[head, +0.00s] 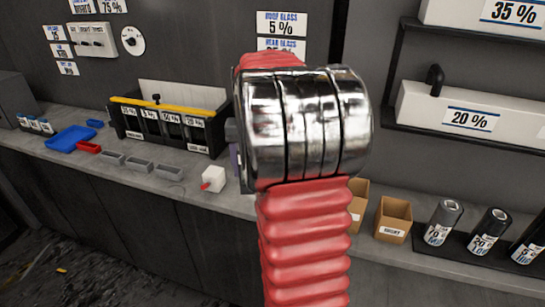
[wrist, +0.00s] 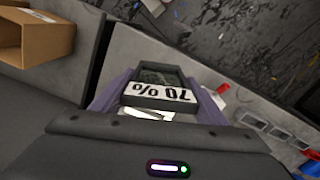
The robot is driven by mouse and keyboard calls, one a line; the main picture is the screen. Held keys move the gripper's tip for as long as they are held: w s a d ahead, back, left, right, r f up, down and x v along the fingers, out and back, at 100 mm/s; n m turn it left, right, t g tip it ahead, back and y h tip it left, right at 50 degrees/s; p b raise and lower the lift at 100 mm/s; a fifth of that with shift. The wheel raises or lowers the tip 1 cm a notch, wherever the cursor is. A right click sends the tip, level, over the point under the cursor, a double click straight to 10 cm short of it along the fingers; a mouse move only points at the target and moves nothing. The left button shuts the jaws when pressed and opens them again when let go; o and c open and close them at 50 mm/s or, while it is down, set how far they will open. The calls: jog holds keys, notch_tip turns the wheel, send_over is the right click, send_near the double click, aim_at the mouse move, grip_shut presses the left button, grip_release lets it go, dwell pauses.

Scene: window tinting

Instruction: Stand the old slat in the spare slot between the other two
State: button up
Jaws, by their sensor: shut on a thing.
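In the head view, my red arm and chrome joint hide the gripper and the slat; only a purple sliver shows beside the joint. Several small grey trays (head: 139,165) lie in a row on the bench, left of the arm. I cannot make out which slot is the spare one.
A black rack with a yellow top edge (head: 168,108) and percent labels stands at the bench back. A white bottle with a red tip (head: 213,179) is near the front edge. Blue trays (head: 72,138) lie left. Cardboard boxes (head: 393,219) and film rolls (head: 443,222) stand right.

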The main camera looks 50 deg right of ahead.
jog(key=w+a+f+n, duration=0.3)
jog(key=w+a+f, duration=0.1)
jog(key=a, duration=0.6)
jog(key=w+a+f+n, duration=0.3)
jog(key=w+a+f, duration=0.1)
jog(key=a, duration=0.7)
jog(key=w+a+f+n, duration=0.3)
jog(key=w+a+f, duration=0.2)
jog(key=a, duration=0.5)
jog(key=shift+a+n, duration=0.2)
jog(key=shift+n, duration=0.2)
jog(key=shift+s, duration=0.15)
